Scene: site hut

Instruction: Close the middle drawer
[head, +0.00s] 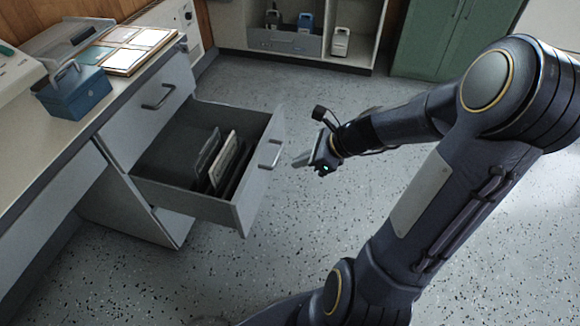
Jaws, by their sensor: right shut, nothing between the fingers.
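The middle drawer (262,178) of the grey desk pedestal is pulled far out over the floor. Its front panel carries a bar handle (271,154), and several upright folders or files stand inside it. My right gripper (299,161) is shut and empty. It shows just to the right of the drawer's handle in the picture, pointing toward the front panel; a small gap shows between them. The drawer above (155,107) is closed. The part of the pedestal below is largely hidden by the open drawer. My left gripper is not in view.
An open shelf unit (235,25) and a green cabinet (428,40) stand at the back. The speckled floor around the drawer is clear.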

